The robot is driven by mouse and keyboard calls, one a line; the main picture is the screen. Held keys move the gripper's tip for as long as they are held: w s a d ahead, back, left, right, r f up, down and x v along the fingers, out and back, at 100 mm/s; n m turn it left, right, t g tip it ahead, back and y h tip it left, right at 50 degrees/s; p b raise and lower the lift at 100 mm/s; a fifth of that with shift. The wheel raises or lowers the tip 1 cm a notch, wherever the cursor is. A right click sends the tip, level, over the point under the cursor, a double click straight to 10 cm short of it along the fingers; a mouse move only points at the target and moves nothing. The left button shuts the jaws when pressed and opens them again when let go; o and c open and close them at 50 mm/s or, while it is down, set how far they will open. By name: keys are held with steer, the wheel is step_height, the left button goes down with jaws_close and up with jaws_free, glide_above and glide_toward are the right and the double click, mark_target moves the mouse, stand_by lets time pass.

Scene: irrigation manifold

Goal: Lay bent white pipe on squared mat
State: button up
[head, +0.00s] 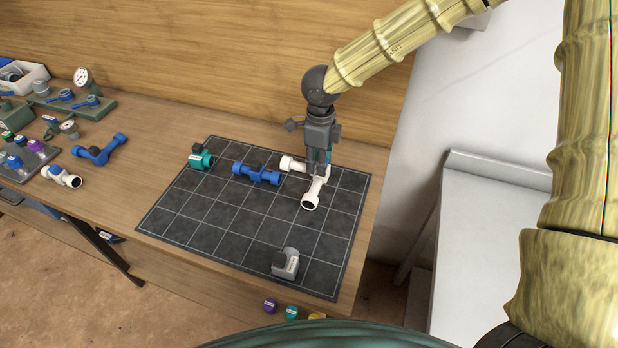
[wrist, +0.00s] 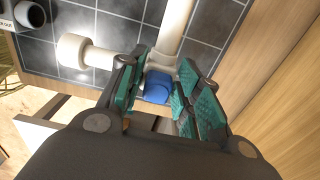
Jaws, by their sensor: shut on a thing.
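The bent white pipe (head: 311,194) is at the right rear part of the dark squared mat (head: 215,228), with one flanged end towards the front and the other towards the left. My gripper (head: 319,169) is over its bend and shut on it from above. In the wrist view the pipe (wrist: 103,57) passes between the green-padded fingers of my gripper (wrist: 163,80). A blue patch shows at the bend there; I cannot tell what it is. The fingers hide part of the bend. I cannot tell whether the pipe touches the mat or hangs just above it.
On the mat are a blue fitting (head: 256,174) left of the pipe, a teal valve (head: 201,159) and a grey part (head: 286,264). A blue bent pipe (head: 100,150) and a white fitting (head: 62,176) lie left of it. The mat's front left is clear.

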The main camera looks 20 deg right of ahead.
mark_target(319, 178)
steer(key=shift+s+f, duration=0.6)
steer(key=shift+f, duration=0.25)
steer(key=f, duration=0.1)
steer(key=w+f, duration=0.1)
steer(key=shift+w+f+p, duration=0.25)
steer(key=shift+f+p, duration=0.05)
steer(key=shift+p, duration=0.1)
steer(key=shift+s+d+f+p, duration=0.1)
steer(key=shift+s+f+p, duration=0.25)
steer(key=shift+f, duration=0.75)
steer(key=shift+w+f, duration=0.2)
steer(key=shift+f, duration=0.15)
steer(key=shift+s, duration=0.15)
steer(key=o, duration=1.1)
steer(key=shift+f, duration=0.1)
